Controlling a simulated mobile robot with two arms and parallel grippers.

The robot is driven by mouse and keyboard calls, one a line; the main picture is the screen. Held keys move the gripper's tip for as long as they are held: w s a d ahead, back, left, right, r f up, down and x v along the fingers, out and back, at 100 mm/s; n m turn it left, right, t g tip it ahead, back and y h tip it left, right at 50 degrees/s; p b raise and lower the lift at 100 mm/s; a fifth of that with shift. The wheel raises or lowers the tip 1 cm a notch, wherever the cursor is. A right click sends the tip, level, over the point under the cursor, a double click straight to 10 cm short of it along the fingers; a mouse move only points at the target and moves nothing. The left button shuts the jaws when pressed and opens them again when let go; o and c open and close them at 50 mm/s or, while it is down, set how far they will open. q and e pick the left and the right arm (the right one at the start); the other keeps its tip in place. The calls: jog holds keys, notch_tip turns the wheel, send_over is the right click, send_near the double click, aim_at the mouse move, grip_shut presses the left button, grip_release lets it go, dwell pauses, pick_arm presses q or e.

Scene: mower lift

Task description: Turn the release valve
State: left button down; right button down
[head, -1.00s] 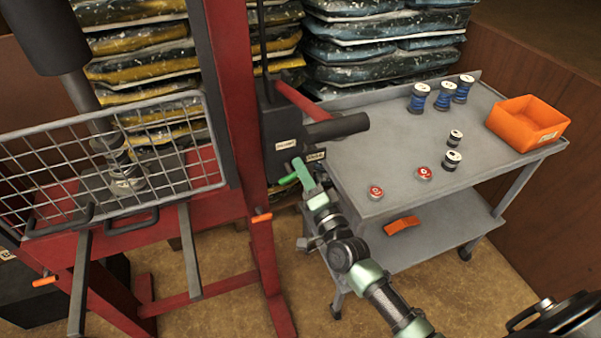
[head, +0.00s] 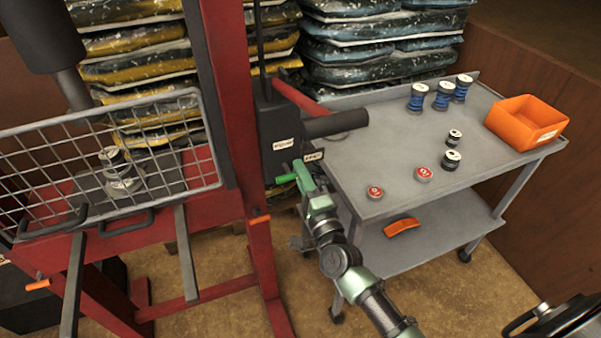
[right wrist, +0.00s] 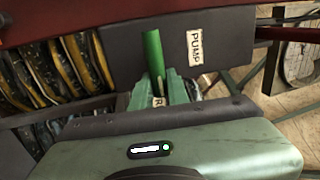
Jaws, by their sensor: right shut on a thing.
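The release valve's green handle (head: 286,179) is at the lower part of the dark pump body (head: 279,130) on the red press frame. My right gripper (head: 304,178) is shut on this handle, with its arm coming up from the lower right. In the right wrist view the green handle (right wrist: 153,50) stands up between the fingers (right wrist: 160,90). A label beside it is mostly hidden by the fingers. The PUMP label (right wrist: 194,48) is to the right. The press ram's rod (head: 74,90) ends above a metal stack (head: 117,168) behind the mesh guard (head: 60,165). My left gripper is not in view.
A grey cart (head: 400,165) stands close right of my right arm, holding blue spools (head: 442,95), red-topped pucks (head: 424,174) and an orange bin (head: 526,122). An orange piece (head: 402,227) is on its lower shelf. Stacked bags (head: 380,50) fill the back.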

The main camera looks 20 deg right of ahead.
jog(key=c, duration=1.4)
grip_release()
jog(key=s, duration=0.2)
jog(key=s+f+b, duration=0.1)
jog(key=s, duration=0.4)
jog(key=shift+s+d+f, duration=0.2)
jog(key=shift+s+f, duration=0.1)
jog(key=shift+s, duration=0.05)
